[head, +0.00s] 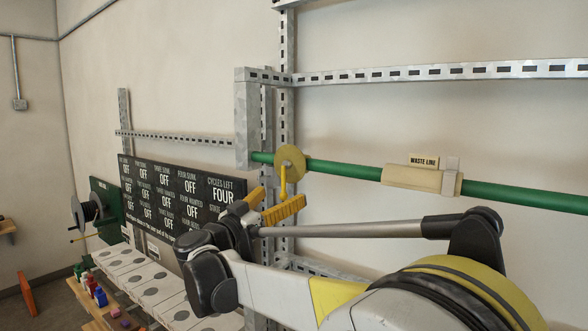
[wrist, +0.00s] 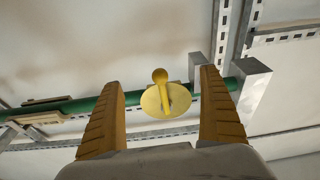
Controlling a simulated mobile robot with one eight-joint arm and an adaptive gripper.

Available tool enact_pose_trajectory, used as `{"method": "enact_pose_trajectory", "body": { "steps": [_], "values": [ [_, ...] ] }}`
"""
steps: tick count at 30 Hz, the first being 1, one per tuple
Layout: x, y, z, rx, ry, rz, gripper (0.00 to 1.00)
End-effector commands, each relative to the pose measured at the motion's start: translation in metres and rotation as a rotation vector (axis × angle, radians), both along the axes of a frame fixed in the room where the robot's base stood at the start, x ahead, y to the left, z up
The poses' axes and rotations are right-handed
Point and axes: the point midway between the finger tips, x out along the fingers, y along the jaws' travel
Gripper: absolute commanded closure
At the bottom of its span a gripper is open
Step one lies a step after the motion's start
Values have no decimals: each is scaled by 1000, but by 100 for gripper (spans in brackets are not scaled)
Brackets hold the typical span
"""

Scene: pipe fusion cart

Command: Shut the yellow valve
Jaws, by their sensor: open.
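The yellow valve (head: 289,161) is a round disc with a short knobbed lever (head: 283,186), on the green pipe (head: 340,169). In the head view the lever hangs below the disc, across the pipe's run. In the wrist view the disc (wrist: 153,102) and lever (wrist: 161,77) lie between my fingers, in front of the pipe (wrist: 78,106). My gripper (head: 270,203) has orange-yellow ribbed fingers, open and empty, just below the valve in the head view. In the wrist view my gripper (wrist: 162,80) spreads wide on both sides of the valve. No contact is visible.
Grey slotted rails (head: 430,73) and a bracket (head: 247,120) frame the pipe beside the valve. A beige clamp (head: 421,179) and WASTE LINE label (head: 423,161) sit farther right. A black status board (head: 180,196) stands left of my arm, above white boxes (head: 135,270).

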Motion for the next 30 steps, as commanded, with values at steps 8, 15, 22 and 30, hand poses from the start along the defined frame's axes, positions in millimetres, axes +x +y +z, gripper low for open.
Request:
{"method": "enact_pose_trajectory", "body": {
  "steps": [8,15,22,30],
  "values": [
    [-25,21,-1,0,0,3,10],
    [-46,36,0,0,0,3,10],
    [-66,52,0,0,0,3,10],
    [-89,71,0,0,0,3,10]
  ]
}}
